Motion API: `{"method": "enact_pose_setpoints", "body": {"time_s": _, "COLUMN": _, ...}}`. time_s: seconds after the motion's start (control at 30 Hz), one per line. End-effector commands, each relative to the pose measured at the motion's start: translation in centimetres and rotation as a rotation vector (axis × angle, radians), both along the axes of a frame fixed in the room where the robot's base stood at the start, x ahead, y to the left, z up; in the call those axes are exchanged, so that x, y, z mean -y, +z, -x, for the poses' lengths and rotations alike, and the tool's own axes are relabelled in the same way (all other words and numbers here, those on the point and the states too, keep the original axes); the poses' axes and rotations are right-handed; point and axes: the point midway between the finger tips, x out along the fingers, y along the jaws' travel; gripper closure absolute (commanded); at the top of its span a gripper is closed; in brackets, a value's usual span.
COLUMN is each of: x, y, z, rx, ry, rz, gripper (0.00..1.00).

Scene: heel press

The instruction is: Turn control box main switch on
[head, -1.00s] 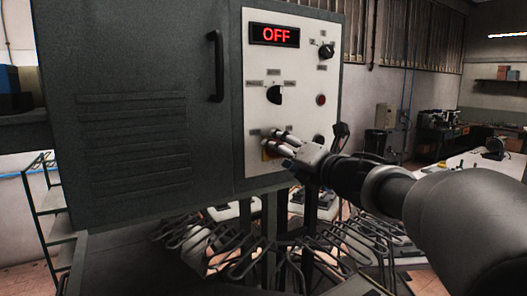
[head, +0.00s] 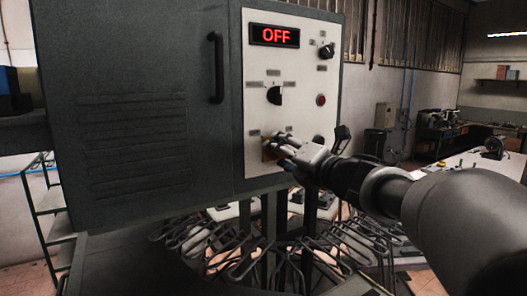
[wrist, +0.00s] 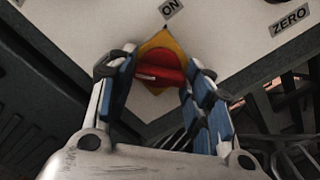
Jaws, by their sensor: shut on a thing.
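The grey control box (head: 140,110) has a white panel (head: 262,100) on its right side. A red display (head: 274,35) on it reads OFF. The main switch is a red knob (wrist: 160,74) on a yellow plate (wrist: 157,45), low on the panel. In the head view only an edge of the yellow plate (head: 267,153) shows past my fingers. My gripper (head: 277,143) is at the switch. In the wrist view its two fingers (wrist: 160,80) stand on either side of the red knob and are shut on it. The ON label (wrist: 170,9) and ZERO label (wrist: 290,22) are visible.
Other panel controls are a black selector (head: 275,95), a black knob (head: 326,51) and a red button (head: 321,100). A door handle (head: 217,68) stands out left of the panel. Bent metal racks (head: 240,250) lie below the box.

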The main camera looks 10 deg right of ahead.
Motion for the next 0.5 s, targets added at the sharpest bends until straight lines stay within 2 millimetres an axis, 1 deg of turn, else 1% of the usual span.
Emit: {"method": "enact_pose_setpoints", "body": {"time_s": 0.5, "x": 0.04, "y": 0.19, "z": -0.01, "rx": -0.176, "ry": -0.001, "rz": -0.422, "gripper": 0.77}}
